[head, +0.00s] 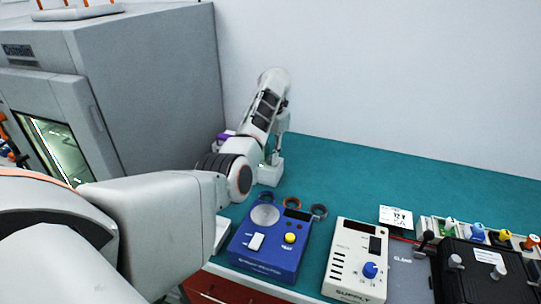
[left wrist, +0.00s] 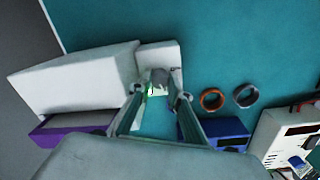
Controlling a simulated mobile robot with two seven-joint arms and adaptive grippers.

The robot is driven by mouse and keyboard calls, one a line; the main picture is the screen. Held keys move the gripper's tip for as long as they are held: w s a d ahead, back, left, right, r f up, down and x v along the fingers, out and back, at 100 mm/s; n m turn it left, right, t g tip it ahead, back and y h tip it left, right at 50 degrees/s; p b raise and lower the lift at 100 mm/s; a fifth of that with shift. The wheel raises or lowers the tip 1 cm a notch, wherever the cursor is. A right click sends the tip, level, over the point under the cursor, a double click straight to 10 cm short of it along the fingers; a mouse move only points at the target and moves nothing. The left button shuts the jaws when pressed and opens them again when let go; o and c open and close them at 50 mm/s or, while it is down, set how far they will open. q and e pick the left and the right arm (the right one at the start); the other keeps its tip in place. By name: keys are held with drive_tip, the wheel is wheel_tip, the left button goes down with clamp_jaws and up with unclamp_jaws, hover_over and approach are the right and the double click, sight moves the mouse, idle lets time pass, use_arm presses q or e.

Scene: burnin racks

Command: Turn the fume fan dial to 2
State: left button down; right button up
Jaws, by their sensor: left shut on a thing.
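My left gripper (head: 275,150) reaches down over a small white box (head: 270,174) at the back left of the teal bench. In the left wrist view, its two fingertips (left wrist: 160,93) close around a small grey dial (left wrist: 160,76) on that white box (left wrist: 172,53). The dial's markings and pointer are too small and dark to read. The gripper and arm hide the dial in the head view. My right gripper is in neither view.
A larger white unit with a purple part (left wrist: 75,122) stands beside the box. A blue instrument (head: 270,241), several rings and a white supply (head: 357,262) sit toward the front. A grey cabinet (head: 150,80) is at left. The bench's back right is clear.

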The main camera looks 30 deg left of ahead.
use_arm(q)
drive_tip(key=shift+r, duration=0.1)
idle(0.3)
drive_tip(key=c, duration=1.9)
unclamp_jaws()
drive_tip(key=shift+r, duration=0.1)
wheel_tip(320, 180, up, 6)
drive_tip(key=shift+d+r, duration=0.15)
drive_tip(key=shift+r, duration=0.1)
drive_tip(key=shift+d+r, duration=0.15)
drive_tip(key=shift+r, duration=0.55)
drive_tip(key=shift+f, duration=0.1)
